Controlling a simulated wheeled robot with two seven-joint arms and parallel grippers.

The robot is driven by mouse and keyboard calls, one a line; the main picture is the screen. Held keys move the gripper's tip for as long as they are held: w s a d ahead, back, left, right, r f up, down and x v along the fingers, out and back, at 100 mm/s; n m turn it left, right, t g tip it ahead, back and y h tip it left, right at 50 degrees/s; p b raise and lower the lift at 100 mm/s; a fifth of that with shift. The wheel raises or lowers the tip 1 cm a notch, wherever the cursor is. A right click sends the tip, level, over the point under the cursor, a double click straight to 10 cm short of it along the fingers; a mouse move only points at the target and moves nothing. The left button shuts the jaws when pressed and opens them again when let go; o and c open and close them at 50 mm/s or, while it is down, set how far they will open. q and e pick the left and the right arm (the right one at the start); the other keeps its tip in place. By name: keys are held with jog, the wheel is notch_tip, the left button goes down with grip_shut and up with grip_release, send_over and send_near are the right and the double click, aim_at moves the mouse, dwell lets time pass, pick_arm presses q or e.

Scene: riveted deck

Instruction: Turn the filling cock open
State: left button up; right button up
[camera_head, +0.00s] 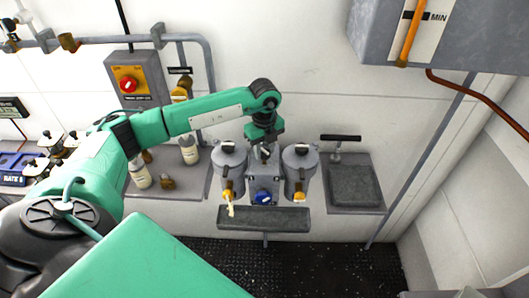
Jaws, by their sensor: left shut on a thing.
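My left gripper (263,152) points down between two grey lidded canisters, the left one (230,170) and the right one (299,170). It is shut on a small part at the top of the grey middle block (264,184), seemingly the filling cock's handle. The fingers and wrist hide most of that part, so its angle cannot be told. A blue round knob (263,198) sits on the front of the block. Yellow-orange spouts hang at the front of both canisters, and a pale piece hangs under the left one. My right gripper is out of view.
A grey drip ledge (278,219) runs below the canisters. A black T-handle (341,138) stands behind a grey basin (354,185) at right. A red knob (129,85) is on a wall box at left. Bottles (189,150) stand below it. A grey tank overhangs at upper right.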

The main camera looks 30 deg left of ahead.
pick_arm(q)
jog(key=n+b, duration=0.1)
jog(key=n, duration=0.3)
jog(key=shift+n+b, duration=0.3)
jog(key=n+b, duration=0.1)
jog(key=n, duration=0.3)
jog(key=shift+r, duration=0.1)
dwell(0.4)
jog(key=o, duration=1)
